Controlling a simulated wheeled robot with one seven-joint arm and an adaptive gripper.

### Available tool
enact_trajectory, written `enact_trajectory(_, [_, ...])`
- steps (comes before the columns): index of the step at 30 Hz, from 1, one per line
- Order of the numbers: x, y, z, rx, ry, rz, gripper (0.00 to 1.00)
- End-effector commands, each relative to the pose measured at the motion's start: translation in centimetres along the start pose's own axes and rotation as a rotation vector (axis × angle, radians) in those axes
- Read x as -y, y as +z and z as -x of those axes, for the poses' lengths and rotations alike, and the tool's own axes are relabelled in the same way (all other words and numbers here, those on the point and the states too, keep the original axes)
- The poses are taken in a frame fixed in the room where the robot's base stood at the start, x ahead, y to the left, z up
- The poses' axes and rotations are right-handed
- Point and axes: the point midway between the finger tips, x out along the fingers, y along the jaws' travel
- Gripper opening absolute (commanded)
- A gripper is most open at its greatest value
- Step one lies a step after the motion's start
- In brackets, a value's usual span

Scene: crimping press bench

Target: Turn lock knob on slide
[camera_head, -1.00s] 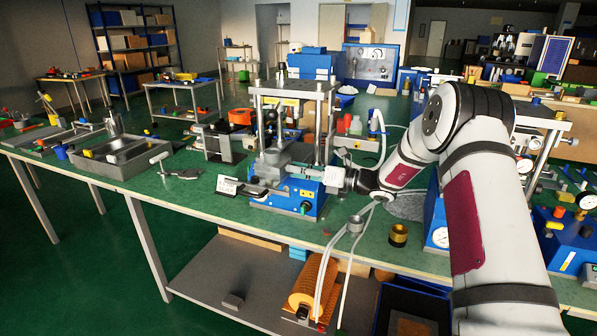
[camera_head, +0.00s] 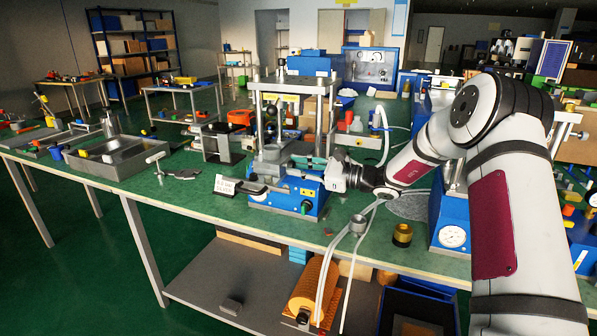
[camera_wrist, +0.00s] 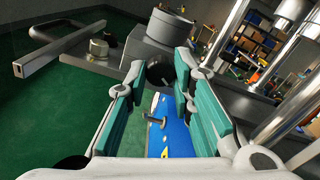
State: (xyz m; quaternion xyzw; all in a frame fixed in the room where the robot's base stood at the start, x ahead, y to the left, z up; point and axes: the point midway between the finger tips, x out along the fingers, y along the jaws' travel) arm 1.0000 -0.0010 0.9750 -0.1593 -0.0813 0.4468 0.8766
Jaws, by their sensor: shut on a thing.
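The press (camera_head: 290,130) stands on the green bench, with a blue base (camera_head: 285,200) and upright metal columns. In the wrist view, a dark round lock knob (camera_wrist: 159,72) shows on the grey slide block (camera_wrist: 165,32), between my fingertips. My gripper (camera_wrist: 160,78) has teal pads on both sides of the knob and is shut on it. In the head view my gripper (camera_head: 297,168) reaches in from the right at the press, just above the blue base. The knob is hidden there by the fingers.
A grey lever-like bar (camera_wrist: 60,48) and a brass bolt (camera_wrist: 98,48) lie left of the knob in the wrist view. Bright columns (camera_wrist: 290,100) stand close on the right. A brass cup (camera_head: 402,236) and white hoses are on the bench near my arm.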

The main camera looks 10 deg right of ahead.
Motion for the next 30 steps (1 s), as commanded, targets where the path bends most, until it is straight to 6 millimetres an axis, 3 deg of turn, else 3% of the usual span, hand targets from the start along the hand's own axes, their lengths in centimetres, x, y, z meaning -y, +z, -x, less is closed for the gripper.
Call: enact_trajectory(30, [-0.12, -0.53, 0.01, -0.002, 0.0, 0.97, 0.0])
